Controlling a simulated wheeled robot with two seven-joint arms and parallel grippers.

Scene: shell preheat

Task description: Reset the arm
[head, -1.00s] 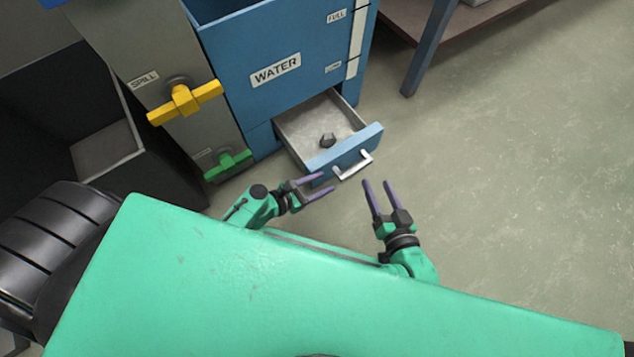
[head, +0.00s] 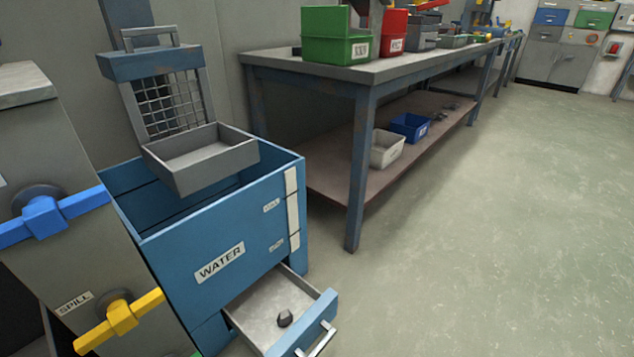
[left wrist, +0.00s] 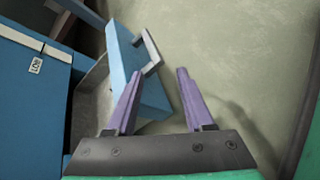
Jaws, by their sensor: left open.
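My left gripper (left wrist: 156,98) shows in the left wrist view, its two purple fingers apart with nothing between them. The blue front of the open drawer (left wrist: 138,75) lies just beyond and beside its left finger; I cannot tell whether they touch. In the head view neither gripper is in the picture. The drawer (head: 262,305) is pulled out below the blue WATER tank (head: 215,240), and a small dark lump (head: 285,318) lies in it.
A grey panel with a blue valve handle (head: 45,218) and a yellow one (head: 120,320) stands at the left. A grey tray (head: 200,160) sits over the tank. A workbench (head: 365,75) holds green and red bins. The floor (head: 470,230) at right is clear.

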